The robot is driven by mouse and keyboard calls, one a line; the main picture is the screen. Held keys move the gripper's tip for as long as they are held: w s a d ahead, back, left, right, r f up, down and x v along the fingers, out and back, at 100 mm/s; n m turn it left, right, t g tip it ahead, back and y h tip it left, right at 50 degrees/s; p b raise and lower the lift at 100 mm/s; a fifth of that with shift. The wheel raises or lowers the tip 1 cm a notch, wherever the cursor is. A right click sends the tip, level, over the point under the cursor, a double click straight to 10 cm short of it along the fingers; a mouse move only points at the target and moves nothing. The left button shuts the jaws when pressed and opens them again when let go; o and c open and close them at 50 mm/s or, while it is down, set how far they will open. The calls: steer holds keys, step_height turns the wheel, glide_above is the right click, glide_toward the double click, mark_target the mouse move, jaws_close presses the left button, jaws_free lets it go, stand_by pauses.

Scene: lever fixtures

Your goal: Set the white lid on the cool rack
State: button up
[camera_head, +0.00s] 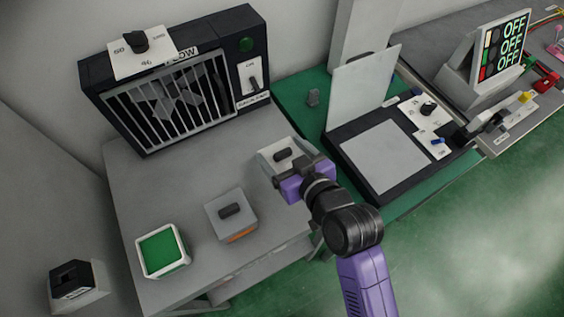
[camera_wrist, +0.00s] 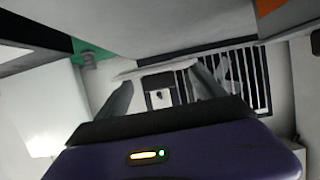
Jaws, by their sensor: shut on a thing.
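The white lid (camera_head: 272,163) is a pale, square, shallow piece with a dark knob (camera_head: 283,155) on top, at the right side of the grey table. My gripper (camera_head: 290,172) is shut on it, coming from the lower right. I cannot tell how high the lid is above the table. No part is labelled cool rack. A barred fan unit marked FLOW (camera_head: 170,95) stands at the back of the table.
A grey-topped box with a black knob and orange side (camera_head: 232,215) sits left of my gripper. A white-rimmed green tray (camera_head: 163,250) is further left. A black-framed panel with a raised pale flap (camera_head: 362,80) stands right, on a green surface. Bare grey table (camera_head: 150,190) lies before the fan.

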mark_target(283, 167)
steer(key=shift+f, duration=2.65)
steer(key=shift+f, duration=0.1)
steer(key=shift+s+f+b, duration=0.15)
steer(key=shift+f+b, duration=0.5)
steer(key=shift+f, duration=0.05)
steer(key=o, duration=1.3)
steer(key=shift+f, duration=0.1)
steer(key=shift+d+r+p, duration=0.1)
steer(key=shift+r+p, duration=0.55)
steer(key=v, duration=0.6)
steer(key=b+v, duration=0.1)
steer(key=v, duration=0.5)
steer(key=shift+r, duration=0.2)
